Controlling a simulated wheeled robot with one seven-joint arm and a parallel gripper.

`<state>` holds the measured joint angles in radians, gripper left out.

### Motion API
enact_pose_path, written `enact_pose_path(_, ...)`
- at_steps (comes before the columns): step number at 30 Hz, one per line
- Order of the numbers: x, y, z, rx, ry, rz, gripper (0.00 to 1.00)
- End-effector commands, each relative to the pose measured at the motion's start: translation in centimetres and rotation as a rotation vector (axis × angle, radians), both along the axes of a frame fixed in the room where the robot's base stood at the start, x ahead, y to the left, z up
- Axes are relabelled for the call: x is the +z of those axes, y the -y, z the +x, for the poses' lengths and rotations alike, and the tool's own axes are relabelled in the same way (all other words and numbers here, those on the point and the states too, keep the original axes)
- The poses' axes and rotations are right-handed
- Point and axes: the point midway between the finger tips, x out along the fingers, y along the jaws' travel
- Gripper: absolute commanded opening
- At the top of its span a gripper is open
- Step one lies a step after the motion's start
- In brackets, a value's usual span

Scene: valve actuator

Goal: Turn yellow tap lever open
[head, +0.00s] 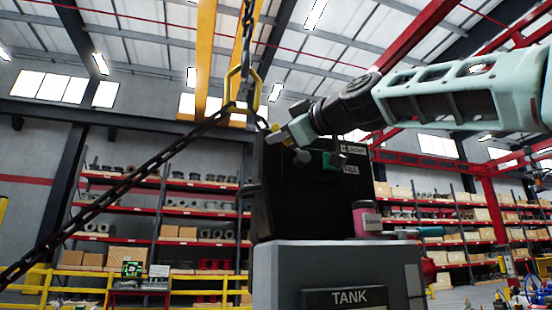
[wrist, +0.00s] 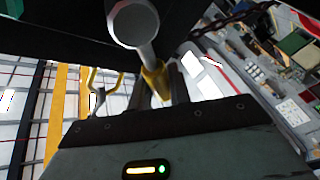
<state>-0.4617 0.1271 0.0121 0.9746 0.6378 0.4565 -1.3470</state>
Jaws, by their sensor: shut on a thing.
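The yellow tap lever (wrist: 154,79) shows in the wrist view as a yellow sleeve on a grey stem, below a round grey knob-like part (wrist: 133,22). My gripper (wrist: 165,92) is shut on the yellow end, its dark fingers partly hiding it. In the head view my gripper (head: 280,136) is at the upper left edge of a black box (head: 300,200) on the grey tank (head: 335,262). I cannot make out the lever clearly there. How far it is turned cannot be told.
A dark chain (head: 125,187) slants from the lower left up to a yellow hook (head: 236,88) close beside my gripper. A pink-labelled can (head: 366,219) stands on the tank's right side. Shelves (head: 200,213) and a yellow railing (head: 75,272) are behind.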

Motion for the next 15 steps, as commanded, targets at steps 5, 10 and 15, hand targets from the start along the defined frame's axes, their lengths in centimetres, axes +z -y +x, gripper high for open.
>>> enact_pose_path(5, 0.2, 0.9, 0.3, -0.001, -0.047, 0.16, 0.0)
enact_pose_path(10, 0.9, 1.8, 0.6, -0.001, -0.091, 0.311, 0.0)
enact_pose_path(15, 1.4, 2.7, 0.9, -0.002, -0.131, 0.448, 0.0)
